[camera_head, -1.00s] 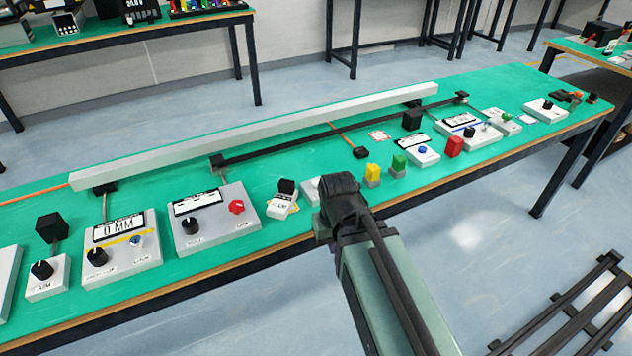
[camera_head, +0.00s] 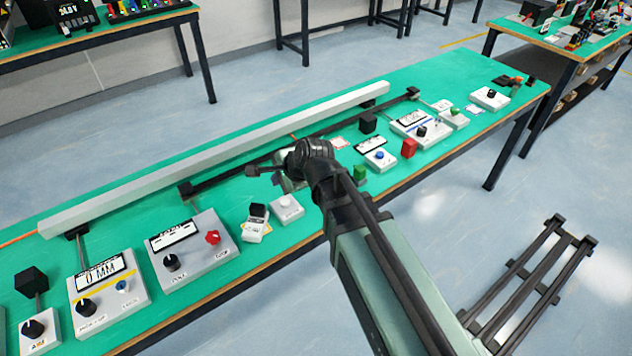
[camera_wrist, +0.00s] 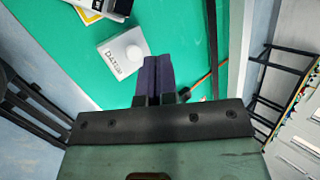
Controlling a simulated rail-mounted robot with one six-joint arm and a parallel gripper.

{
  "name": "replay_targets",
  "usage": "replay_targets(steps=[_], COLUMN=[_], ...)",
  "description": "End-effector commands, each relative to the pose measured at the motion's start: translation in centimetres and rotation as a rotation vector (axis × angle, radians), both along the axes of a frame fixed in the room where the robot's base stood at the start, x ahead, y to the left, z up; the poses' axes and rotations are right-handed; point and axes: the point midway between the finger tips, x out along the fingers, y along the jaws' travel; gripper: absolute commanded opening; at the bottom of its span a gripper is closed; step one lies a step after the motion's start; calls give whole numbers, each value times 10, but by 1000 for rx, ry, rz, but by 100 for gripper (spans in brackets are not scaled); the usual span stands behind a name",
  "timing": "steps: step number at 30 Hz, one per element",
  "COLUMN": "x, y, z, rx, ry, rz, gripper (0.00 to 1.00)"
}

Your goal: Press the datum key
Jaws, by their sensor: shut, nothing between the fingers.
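The datum key is a small white box with a pale round button and a label reading DATUM. In the wrist view the datum key (camera_wrist: 124,54) lies on the green bench top, up and left of my fingers. In the head view the datum key (camera_head: 286,208) sits near the bench's front edge, just left of my arm. My gripper (camera_wrist: 157,62) is shut and empty, its dark fingers together. The fingertips appear to the right of the box, apart from the button in the picture; their height above the bench is hard to tell.
A small white device (camera_head: 256,224) stands left of the datum key. Further left are a grey box with a red knob (camera_head: 213,237) and a box reading 0 MM (camera_head: 108,295). A long pale rail (camera_head: 220,150) runs behind.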

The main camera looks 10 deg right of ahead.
Motion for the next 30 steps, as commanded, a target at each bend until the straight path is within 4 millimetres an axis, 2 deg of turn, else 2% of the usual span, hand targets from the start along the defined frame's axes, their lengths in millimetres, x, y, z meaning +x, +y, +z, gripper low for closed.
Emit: replay_targets(steps=[3,7,20,25,30], x=[15,19,19,19,19], y=[5,5,4,4,4], z=[7,11,7,-9,-35], rx=[192,289,299,297,297], ry=[48,90,104,104,104], rz=[-239,-367,-386,-386,-385], gripper=[0,0,0,0,0])
